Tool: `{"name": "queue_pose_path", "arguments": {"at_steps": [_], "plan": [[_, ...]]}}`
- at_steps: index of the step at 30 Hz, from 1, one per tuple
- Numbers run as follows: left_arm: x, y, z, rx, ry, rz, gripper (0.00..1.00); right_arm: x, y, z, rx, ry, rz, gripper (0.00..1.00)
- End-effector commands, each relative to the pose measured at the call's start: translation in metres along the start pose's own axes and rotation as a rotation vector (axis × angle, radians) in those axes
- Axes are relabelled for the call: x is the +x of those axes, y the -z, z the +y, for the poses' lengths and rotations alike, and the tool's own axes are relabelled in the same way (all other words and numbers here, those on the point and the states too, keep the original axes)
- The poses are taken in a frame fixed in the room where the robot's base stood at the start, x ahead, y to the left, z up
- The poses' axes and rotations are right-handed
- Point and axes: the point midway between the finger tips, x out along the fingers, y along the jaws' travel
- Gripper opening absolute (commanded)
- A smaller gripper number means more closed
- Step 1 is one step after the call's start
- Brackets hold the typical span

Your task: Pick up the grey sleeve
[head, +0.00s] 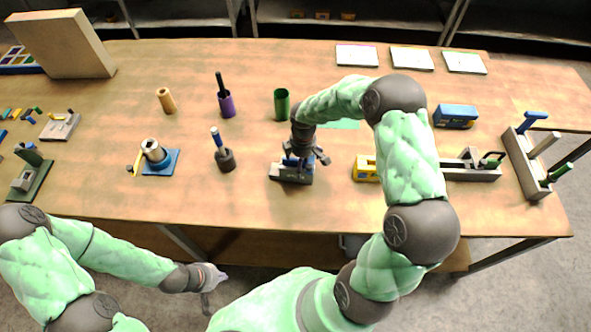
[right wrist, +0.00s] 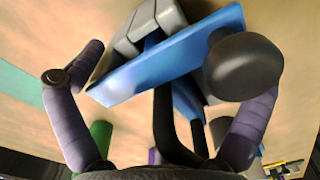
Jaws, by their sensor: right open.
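A short dark grey sleeve (head: 226,161) stands on the table left of centre, with a blue-handled tool upright in it. A paler grey cylinder (head: 152,150) sits on a blue base at the left. My left gripper (head: 215,288) is open and empty off the table's front edge.
A tan sleeve (head: 166,100), a purple sleeve (head: 226,104) holding a dark tool, and a green sleeve (head: 282,105) stand farther back. A long grey fixture (head: 470,172) and a tool rack (head: 525,165) stand right. The table's front middle is bare.

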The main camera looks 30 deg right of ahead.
Motion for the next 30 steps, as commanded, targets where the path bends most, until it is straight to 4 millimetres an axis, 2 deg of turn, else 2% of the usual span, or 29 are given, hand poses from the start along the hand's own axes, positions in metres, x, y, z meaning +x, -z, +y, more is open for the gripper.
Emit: {"name": "queue_pose_path", "arguments": {"at_steps": [2,9,11,23,30], "plan": [[0.0,0.0,0.0,0.0,0.0,0.0,0.0,-0.001,0.0,0.0,0.0,0.0,0.0,1.0],[0.0,0.0,0.0,0.0,0.0,0.0,0.0,0.0,0.0,0.0,0.0,0.0,0.0,0.32],[0.0,0.0,0.0,0.0,0.0,0.0,0.0,0.0,0.0,0.0,0.0,0.001,0.0,0.18],[-0.001,0.0,0.0,0.0,0.0,0.0,0.0,-0.005,0.001,0.001,0.0,-0.002,0.001,0.17],[-0.004,0.0,0.001,0.0,0.0,0.0,0.0,-0.033,0.001,0.002,0.002,-0.006,0.002,0.17]]}}
